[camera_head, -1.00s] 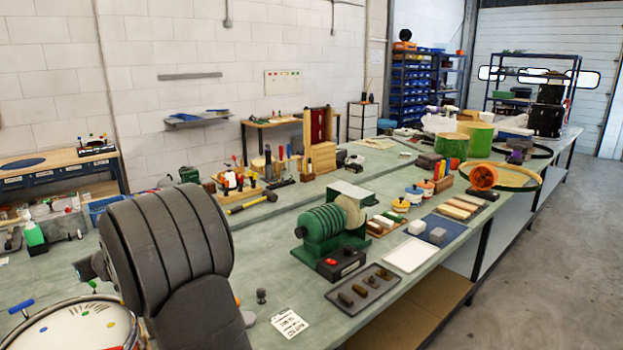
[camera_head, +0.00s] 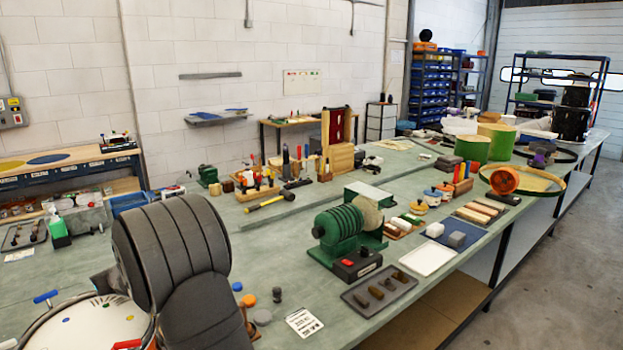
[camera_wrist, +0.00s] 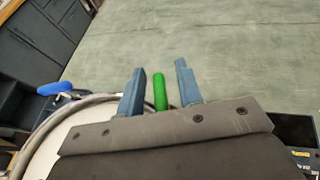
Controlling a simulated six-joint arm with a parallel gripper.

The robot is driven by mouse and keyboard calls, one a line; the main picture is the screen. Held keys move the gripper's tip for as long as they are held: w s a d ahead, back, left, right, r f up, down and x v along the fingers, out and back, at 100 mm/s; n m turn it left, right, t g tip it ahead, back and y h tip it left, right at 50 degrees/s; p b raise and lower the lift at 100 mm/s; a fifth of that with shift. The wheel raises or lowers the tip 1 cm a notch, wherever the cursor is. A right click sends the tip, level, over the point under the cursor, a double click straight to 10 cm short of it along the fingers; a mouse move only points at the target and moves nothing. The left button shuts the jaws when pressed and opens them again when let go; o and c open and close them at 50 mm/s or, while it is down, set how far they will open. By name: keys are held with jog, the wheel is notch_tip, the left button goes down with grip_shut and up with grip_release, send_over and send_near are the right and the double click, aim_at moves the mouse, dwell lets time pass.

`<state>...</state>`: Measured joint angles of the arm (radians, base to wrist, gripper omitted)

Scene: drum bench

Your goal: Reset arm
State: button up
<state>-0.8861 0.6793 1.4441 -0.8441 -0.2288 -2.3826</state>
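My gripper (camera_wrist: 160,65) shows in the wrist view with its two blue-grey fingers apart. A green rod-shaped handle (camera_wrist: 160,92) lies between the fingers, with a visible gap on each side. Its lower end is hidden behind the gripper body. A round drum with a pale head (camera_head: 85,325) stands at the bottom left of the head view, partly behind my dark grey arm. The drum's rim also shows in the wrist view (camera_wrist: 50,128), left of the gripper. In the head view my arm hides the gripper.
A blue handle (camera_head: 46,297) sits at the drum's edge. A green ribbed machine (camera_head: 340,230) and a tray of dark pieces (camera_head: 379,289) stand right of my arm. A hammer (camera_head: 265,203) lies behind. Bare green bench top (camera_wrist: 235,50) lies beyond my fingers.

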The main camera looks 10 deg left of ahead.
jog(key=shift+r, duration=1.55)
jog(key=shift+w+d+r, duration=0.1)
jog(key=shift+r, duration=0.2)
jog(key=w+d+r, duration=0.4)
jog(key=d+r, duration=0.3)
jog(key=d, duration=0.4)
jog(key=s+a+f, duration=0.1)
jog(key=a+f, duration=0.1)
jog(key=a, duration=0.1)
jog(key=s+a+f, duration=0.1)
jog(key=a+f, duration=0.1)
jog(key=a, duration=0.2)
jog(key=s+a+f, duration=0.2)
jog(key=a+f, duration=0.1)
jog(key=a, duration=0.1)
jog(key=shift+s+a+f, duration=0.1)
jog(key=shift+f, duration=1.95)
jog(key=shift+r+n, duration=0.1)
jog(key=shift+n, duration=0.2)
jog(key=shift+n+g+y, duration=0.5)
jog(key=shift+n+g, duration=0.2)
jog(key=shift+g, duration=0.3)
